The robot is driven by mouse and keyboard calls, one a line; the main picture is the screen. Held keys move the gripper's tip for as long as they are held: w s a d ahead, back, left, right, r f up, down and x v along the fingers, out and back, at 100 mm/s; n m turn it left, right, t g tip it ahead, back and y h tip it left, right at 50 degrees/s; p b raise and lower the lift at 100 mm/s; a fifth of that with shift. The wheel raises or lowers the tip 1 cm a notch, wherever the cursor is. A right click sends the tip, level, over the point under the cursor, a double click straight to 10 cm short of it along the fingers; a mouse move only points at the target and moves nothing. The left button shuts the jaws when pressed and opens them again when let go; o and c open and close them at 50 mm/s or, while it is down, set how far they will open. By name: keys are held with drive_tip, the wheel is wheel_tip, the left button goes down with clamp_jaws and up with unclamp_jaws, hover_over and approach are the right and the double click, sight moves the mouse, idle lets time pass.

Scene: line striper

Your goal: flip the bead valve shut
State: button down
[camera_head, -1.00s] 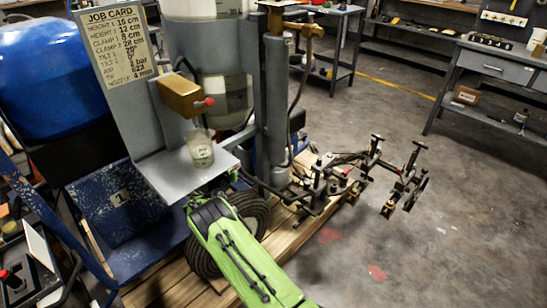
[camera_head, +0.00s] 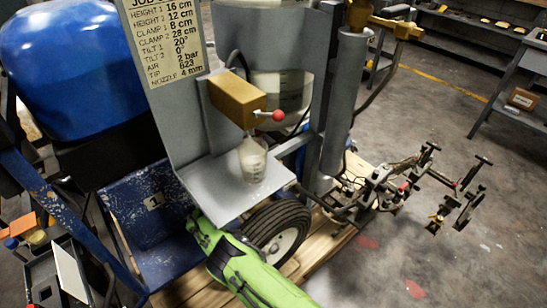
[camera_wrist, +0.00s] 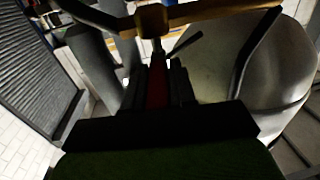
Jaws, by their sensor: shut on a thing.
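A brass-coloured box valve (camera_head: 236,100) with a short lever ending in a red ball (camera_head: 279,115) sits on the grey panel, the lever pointing right. Below it, a clear cup (camera_head: 252,165) stands on the grey shelf (camera_head: 222,188). A pale cone shows between valve and cup; I cannot tell whether beads are falling. My gripper (camera_wrist: 160,65) shows in the dark wrist view, shut on a dark red strip (camera_wrist: 157,85) just below a brass fitting (camera_wrist: 152,20). I cannot tell which part the strip is. In the head view my gripper is hidden.
A job card (camera_head: 163,40) hangs on the panel. A wheel (camera_head: 270,235) and a wooden pallet (camera_head: 200,295) lie below. Bead clamps and rods (camera_head: 400,190) stick out right; floor beyond is open.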

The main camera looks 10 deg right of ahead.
drive_tip(key=shift+w+r, duration=0.1)
idle(0.3)
drive_tip(key=c, duration=1)
unclamp_jaws()
drive_tip(key=shift+d, duration=0.15)
drive_tip(key=v, duration=1.6)
